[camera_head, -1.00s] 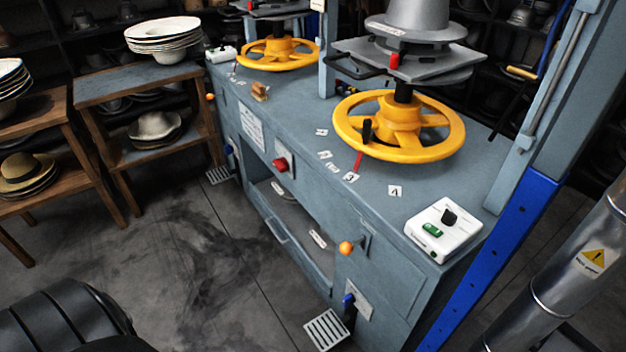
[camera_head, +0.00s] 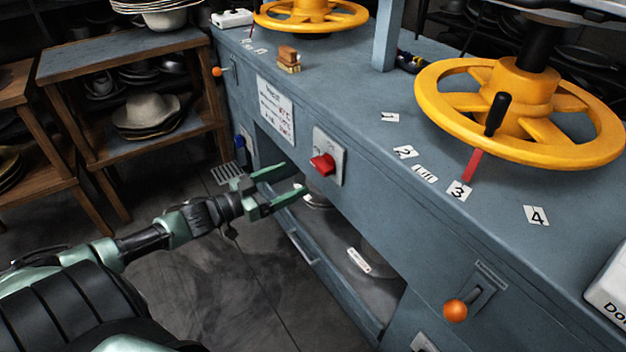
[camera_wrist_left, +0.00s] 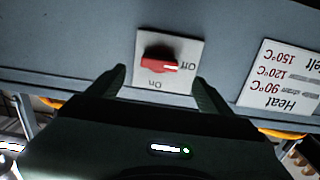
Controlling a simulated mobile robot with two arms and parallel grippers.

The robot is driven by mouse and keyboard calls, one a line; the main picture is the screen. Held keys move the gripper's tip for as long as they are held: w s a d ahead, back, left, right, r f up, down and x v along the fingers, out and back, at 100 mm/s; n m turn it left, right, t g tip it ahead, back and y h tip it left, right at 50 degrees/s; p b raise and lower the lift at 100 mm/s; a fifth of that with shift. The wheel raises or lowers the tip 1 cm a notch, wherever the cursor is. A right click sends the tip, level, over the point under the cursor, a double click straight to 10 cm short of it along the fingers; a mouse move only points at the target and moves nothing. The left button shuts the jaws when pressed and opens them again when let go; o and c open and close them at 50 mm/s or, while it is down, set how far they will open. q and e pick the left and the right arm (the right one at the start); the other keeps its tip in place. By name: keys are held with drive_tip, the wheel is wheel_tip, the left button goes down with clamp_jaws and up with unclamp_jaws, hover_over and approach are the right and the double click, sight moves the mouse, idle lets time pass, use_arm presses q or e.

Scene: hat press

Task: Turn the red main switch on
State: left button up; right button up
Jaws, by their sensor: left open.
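The red main switch (camera_head: 322,165) sits on a pale plate on the front of the blue-grey press cabinet (camera_head: 365,190). In the left wrist view the red switch knob (camera_wrist_left: 160,64) lies crosswise, its white mark toward "Off"; "On" is printed on another side of the plate. My left gripper (camera_head: 290,188) is open and empty, its green fingers just left of and below the switch in the head view. In the left wrist view its fingers (camera_wrist_left: 162,85) stand either side of the switch, apart from it. My right gripper is out of view.
A heat label (camera_head: 275,112) is left of the switch. An open shelf bay lies below it. An orange-knobbed lever (camera_head: 456,310) sticks out at lower right. Yellow handwheels (camera_head: 520,110) stand on top. A wooden shelf (camera_head: 130,60) with hats stands left.

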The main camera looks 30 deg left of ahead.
sight(317, 168)
use_arm(q)
drive_tip(key=b+x, duration=0.1)
drive_tip(key=x, duration=0.5)
drive_tip(key=shift+r, duration=0.1)
drive_tip(key=shift+b+x, duration=0.4)
drive_tip(key=shift+x, duration=0.45)
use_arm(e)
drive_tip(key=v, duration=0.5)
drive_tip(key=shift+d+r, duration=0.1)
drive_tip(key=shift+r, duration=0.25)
use_arm(q)
drive_tip(key=c, duration=1.4)
